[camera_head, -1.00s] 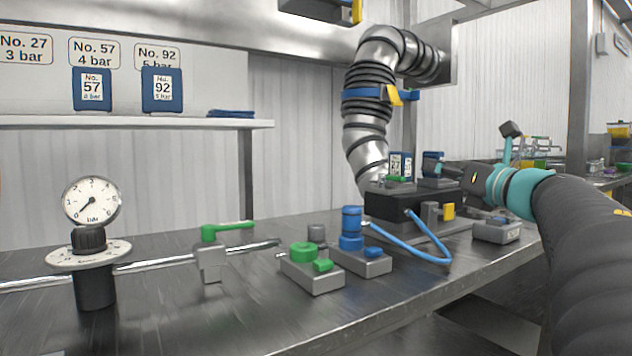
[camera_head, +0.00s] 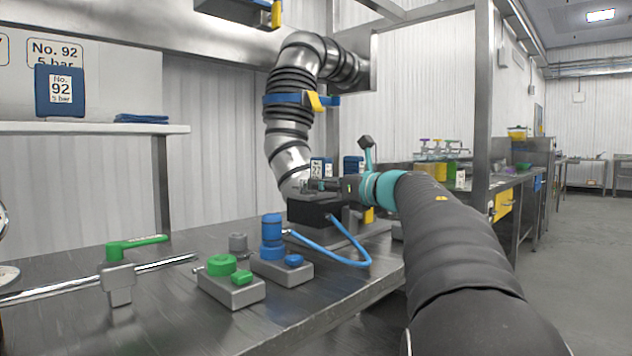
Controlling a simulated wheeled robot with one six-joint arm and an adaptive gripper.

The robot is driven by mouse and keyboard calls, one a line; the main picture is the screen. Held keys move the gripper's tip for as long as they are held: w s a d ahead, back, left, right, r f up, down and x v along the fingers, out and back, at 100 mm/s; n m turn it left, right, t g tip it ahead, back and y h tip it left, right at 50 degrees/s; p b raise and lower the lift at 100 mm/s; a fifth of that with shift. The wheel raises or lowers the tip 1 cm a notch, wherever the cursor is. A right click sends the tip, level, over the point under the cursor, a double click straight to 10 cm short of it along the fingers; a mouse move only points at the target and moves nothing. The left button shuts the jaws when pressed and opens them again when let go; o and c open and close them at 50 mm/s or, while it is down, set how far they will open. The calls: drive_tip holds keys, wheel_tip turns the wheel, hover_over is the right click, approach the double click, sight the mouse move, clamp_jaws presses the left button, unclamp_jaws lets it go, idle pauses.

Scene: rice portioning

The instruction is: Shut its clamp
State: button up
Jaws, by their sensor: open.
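A black block on a grey base (camera_head: 315,212) stands on the steel bench under the silver duct. A yellow piece (camera_head: 368,214) shows at its right side, partly hidden by my arm. My gripper (camera_head: 306,186) is open and lies low over the block's top, pointing left, in front of a small blue card holder (camera_head: 320,168). The fingers are small here, and I cannot tell whether they touch anything. A blue band (camera_head: 288,99) with a yellow lever (camera_head: 318,101) goes around the duct, well above my gripper. I cannot tell which part is the task's clamp.
A blue hose (camera_head: 345,259) loops from the block to a grey unit with a blue cylinder (camera_head: 271,238). A grey unit with green knobs (camera_head: 232,284) and a green-handled valve (camera_head: 120,270) stand left.

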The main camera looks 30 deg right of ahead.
drive_tip(key=shift+x, duration=1.3)
drive_tip(key=shift+c, duration=0.3)
clamp_jaws()
